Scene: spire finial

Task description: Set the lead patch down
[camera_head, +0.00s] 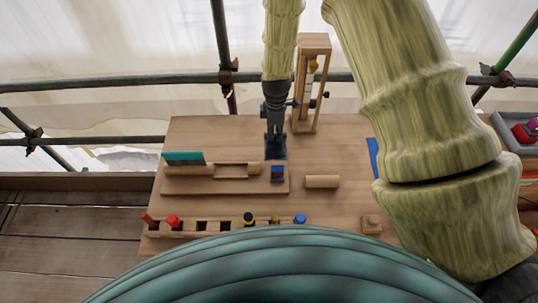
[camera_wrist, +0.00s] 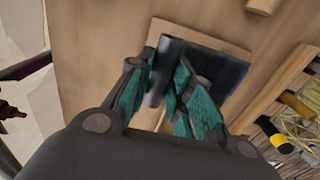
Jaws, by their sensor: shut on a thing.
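My gripper (camera_head: 275,133) points down over the wooden bench, just behind a long wooden fixture (camera_head: 215,186). It is shut on a dark grey piece (camera_head: 275,149), which seems to be the lead patch. In the wrist view the teal fingertips (camera_wrist: 164,88) pinch a grey upright tab, and a dark flat plate (camera_wrist: 217,68) shows beyond them. I cannot tell whether tab and plate are one piece. The plate lies over a pale wooden board (camera_wrist: 185,32); whether it touches the board is unclear.
A teal piece (camera_head: 183,158) stands on the fixture's left, and a small blue block (camera_head: 277,172) on its right. A wooden cylinder (camera_head: 322,181) lies beside it. A tool rack (camera_head: 225,228) runs in front. A tall wooden frame (camera_head: 301,85) stands behind my gripper. Bench space at back left is clear.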

